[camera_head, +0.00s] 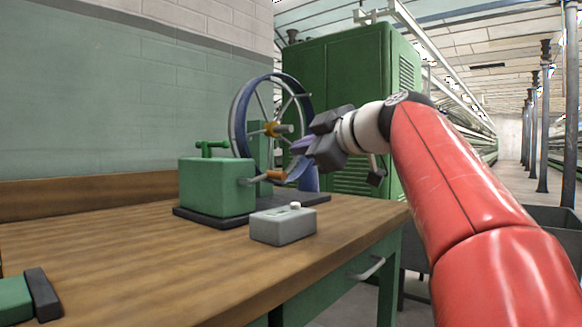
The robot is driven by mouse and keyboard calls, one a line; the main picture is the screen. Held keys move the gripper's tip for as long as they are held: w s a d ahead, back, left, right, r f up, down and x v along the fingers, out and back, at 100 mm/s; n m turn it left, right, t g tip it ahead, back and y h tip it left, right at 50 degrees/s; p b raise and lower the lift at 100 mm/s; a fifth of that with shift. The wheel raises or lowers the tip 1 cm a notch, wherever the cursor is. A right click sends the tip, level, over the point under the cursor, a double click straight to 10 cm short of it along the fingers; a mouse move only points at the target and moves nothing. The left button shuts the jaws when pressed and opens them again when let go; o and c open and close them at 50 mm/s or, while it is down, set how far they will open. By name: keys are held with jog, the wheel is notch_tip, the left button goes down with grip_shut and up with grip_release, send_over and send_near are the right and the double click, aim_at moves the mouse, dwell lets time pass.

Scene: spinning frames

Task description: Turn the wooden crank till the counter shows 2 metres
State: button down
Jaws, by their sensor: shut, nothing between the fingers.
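The green machine (215,187) stands on a dark base on the bench, with a large spoked wheel (237,125) behind it. Its crank has a short metal arm at the machine's right side and a small orange-brown wooden handle (275,175). My gripper (297,150) is shut and empty, just above and to the right of the handle. I cannot tell whether its fingertips touch the handle. A grey box with a white button (283,226) sits in front of the machine. No counter figures can be read in this view.
A green and black object (30,297) lies at the lower left edge. A tall green cabinet (345,70) stands behind the wheel. A drawer handle (367,268) sticks out from the bench front.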

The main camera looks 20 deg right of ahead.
aim_at(279, 175)
jog(key=w+a+f+p, duration=0.1)
jog(key=w+f, duration=0.3)
jog(key=w, duration=0.6)
jog(key=shift+w+a+f, duration=0.15)
jog(key=shift+a+f, duration=0.15)
jog(key=shift+a, duration=0.2)
jog(key=shift+w+d+f+m, duration=0.15)
jog(key=shift+f+m, duration=0.1)
jog(key=shift+m, duration=0.35)
jog(key=shift+w+d+f+m+g+y, duration=0.15)
jog(key=shift+f+m+g, duration=0.1)
jog(key=shift+m, duration=0.25)
jog(key=shift+d+f+m+g+y, duration=0.15)
jog(key=shift+f+m+g, duration=0.1)
jog(key=shift+m, duration=0.25)
notch_tip(279, 175, down, 3)
jog(key=m, duration=0.2)
jog(key=m+g+y, duration=0.1)
jog(key=m, duration=0.1)
jog(key=shift+m+y, duration=0.3)
jog(key=shift+m, duration=0.1)
jog(key=shift+a+f+m+g+y+b, duration=0.1)
jog(key=shift+f+m+g+y+b, duration=0.45)
jog(key=shift+m, duration=0.55)
jog(key=shift+a+f, duration=0.1)
jog(key=shift+f, duration=0.15)
jog(key=shift+t+h, duration=0.25)
